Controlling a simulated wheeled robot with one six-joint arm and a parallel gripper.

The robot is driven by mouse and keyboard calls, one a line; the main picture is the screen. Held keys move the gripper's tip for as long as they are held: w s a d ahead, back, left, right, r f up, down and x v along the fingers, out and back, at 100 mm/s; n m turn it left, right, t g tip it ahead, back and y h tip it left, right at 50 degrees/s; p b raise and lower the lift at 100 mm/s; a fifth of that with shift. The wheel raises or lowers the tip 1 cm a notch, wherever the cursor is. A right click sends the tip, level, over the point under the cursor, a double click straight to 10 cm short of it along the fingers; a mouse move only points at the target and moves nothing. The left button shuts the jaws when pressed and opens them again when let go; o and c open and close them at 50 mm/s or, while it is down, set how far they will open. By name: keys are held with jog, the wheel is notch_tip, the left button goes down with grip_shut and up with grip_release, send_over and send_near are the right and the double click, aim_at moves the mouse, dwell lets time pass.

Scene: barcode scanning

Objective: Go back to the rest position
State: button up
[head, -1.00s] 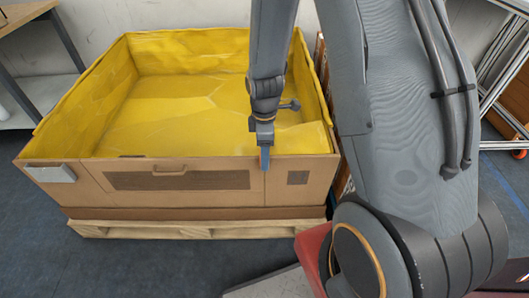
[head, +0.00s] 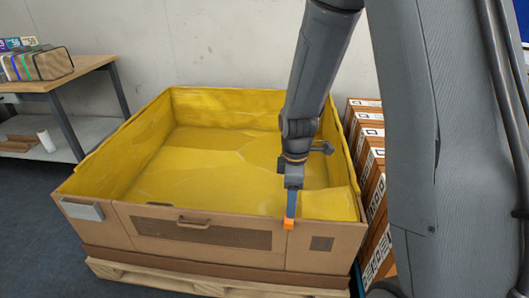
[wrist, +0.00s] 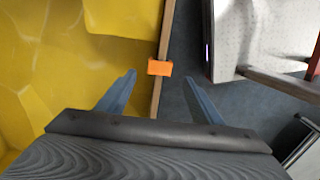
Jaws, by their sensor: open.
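My gripper (head: 291,203) hangs over the right part of the front wall of a large cardboard box in the head view. In the wrist view my gripper (wrist: 159,79) has its two blue fingers spread well apart, with nothing held between them. A small orange piece (head: 289,224) shows just below the fingers in the head view. In the wrist view the orange piece (wrist: 160,67) lies beyond the fingertips, across the line of the box edge. I cannot tell whether it touches the box or hangs free.
The cardboard box (head: 150,232) has a yellow lining and sits on a wooden pallet (head: 205,284). Stacked brown boxes with labels (head: 372,180) stand close at its right. A table (head: 90,66) with packages (head: 35,65) stands at the left. Dark floor (head: 30,200) is clear at the left.

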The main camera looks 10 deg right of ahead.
jog(key=s+r+m+p, duration=0.5)
jog(key=s+r+m, duration=0.2)
jog(key=r, duration=0.4)
jog(key=s+r+m+p, duration=0.6)
jog(key=s+r+m, duration=0.1)
jog(key=s+r, duration=0.3)
jog(key=shift+s+r+m, duration=0.15)
jog(key=shift+r+m, duration=0.15)
jog(key=shift+r, duration=0.4)
